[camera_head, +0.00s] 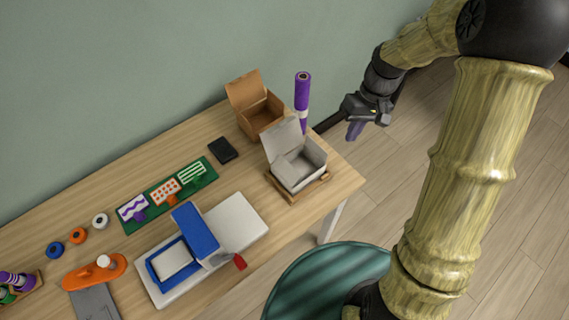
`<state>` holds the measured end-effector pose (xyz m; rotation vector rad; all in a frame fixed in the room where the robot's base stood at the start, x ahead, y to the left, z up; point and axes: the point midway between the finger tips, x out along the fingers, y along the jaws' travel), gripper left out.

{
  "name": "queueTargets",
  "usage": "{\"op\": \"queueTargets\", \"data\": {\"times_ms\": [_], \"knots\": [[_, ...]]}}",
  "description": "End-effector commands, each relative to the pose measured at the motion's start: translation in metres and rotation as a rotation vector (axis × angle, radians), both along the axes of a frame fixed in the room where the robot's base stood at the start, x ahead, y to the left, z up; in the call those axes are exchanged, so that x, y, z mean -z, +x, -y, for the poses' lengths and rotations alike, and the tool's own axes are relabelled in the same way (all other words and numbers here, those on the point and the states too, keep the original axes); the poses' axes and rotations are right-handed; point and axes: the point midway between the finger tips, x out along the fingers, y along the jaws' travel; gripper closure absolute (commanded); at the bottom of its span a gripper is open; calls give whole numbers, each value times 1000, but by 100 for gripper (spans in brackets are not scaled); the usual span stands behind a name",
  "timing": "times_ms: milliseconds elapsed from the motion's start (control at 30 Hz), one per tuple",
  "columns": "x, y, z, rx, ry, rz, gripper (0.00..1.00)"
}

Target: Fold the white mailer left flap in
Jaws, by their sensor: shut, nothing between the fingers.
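The white mailer (312,155) is an open box near the right end of the table. Its lid (284,138) stands raised at the back. Its inside is visible, but the small side flaps are too small to tell apart clearly, so I cannot tell how the left flap stands. My gripper (354,131) is shut and empty, with purple fingers pointing down. In the picture it is to the right of the mailer and above it, past the table's edge, and does not touch it.
The mailer sits on a wooden tray (321,181). A brown open box (258,118) and a tall purple roll (302,92) stand behind it. A black item (223,150) lies to the left. A blue and white press (200,238) stands front left. Bare tabletop (345,180) shows right of the tray.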

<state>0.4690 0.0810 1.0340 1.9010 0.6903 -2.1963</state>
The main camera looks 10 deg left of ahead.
Motion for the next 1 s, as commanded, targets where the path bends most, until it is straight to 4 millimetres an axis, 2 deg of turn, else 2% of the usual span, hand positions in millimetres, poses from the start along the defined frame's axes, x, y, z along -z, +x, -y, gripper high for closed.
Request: {"op": "queueTargets", "data": {"times_ms": [33,200,433,600,767,1000], "knots": [[-7,-11,8,35,-30,32,100],[-17,-39,30,133,-108,126,100],[-24,-75,44,189,-170,232,100],[-21,-91,39,119,-197,276,100],[-15,-95,27,-7,-219,287,100],[1,-93,-9,-325,-273,268,100]]}}
